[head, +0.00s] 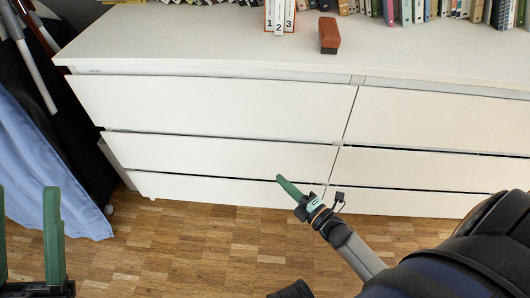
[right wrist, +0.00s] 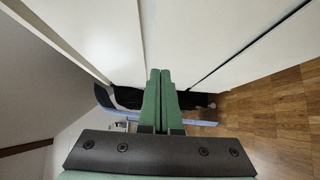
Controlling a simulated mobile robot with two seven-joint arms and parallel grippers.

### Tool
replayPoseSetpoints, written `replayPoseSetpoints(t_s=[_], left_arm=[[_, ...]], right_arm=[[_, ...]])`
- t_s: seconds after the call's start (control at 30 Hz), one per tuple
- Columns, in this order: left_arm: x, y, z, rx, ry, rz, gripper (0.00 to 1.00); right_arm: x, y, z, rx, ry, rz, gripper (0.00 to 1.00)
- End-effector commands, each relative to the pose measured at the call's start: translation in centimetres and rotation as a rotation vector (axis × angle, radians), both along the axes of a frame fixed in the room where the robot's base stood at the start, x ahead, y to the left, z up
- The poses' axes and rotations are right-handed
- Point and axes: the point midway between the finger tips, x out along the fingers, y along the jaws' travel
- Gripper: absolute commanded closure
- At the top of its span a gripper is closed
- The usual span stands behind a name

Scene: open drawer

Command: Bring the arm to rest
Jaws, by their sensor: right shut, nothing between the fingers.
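My right gripper (head: 279,181) is shut and empty, in front of the lower left drawers of a white dresser. Its green fingers also show in the right wrist view (right wrist: 160,72), pressed together with nothing between them. My left gripper (head: 27,190) is at the bottom left of the head view, its two green fingers standing apart and empty over the floor. The dresser's top left drawer (head: 210,108), middle left drawer (head: 220,155) and bottom left drawer (head: 230,190) have narrow gaps between their fronts. I cannot tell whether any is slightly open.
On the dresser top (head: 180,40) stand a reddish-brown block (head: 329,35), a white number calendar (head: 279,17) and a row of books (head: 440,10). Blue cloth (head: 45,175) hangs at the left. The wooden floor (head: 190,250) before the dresser is clear.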

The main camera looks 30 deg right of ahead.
Motion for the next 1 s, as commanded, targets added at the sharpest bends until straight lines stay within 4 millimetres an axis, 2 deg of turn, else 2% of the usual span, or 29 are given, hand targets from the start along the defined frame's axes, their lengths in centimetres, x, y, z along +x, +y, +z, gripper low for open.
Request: replayPoseSetpoints(t_s=[0.27,0.37,0.47,0.63,0.8,1.0], left_arm=[[0.1,0.2,0.1,-0.008,0.0,0.009,0.5],[0.1,0.2,0.1,-0.006,0.002,0.009,0.5],[0.1,0.2,0.0,-0.005,0.002,0.007,0.5],[0.1,0.1,0.0,-0.005,0.003,0.006,0.5],[0.1,0.1,0.0,-0.004,0.003,0.005,0.5],[0.1,0.1,0.0,-0.004,0.003,0.005,0.5]], right_arm=[[-0.2,0.0,0.1,0.004,-0.002,0.002,1.0],[0.1,0.7,1.6,0.041,-0.024,0.016,1.0],[0.5,2.3,5.4,0.141,-0.075,0.058,1.0],[-0.3,7.2,15.4,0.439,-0.175,0.205,1.0],[-3.5,11.6,25.3,0.755,-0.23,0.396,1.0],[-7.8,14.3,33.3,1.025,-0.236,0.582,1.0]])
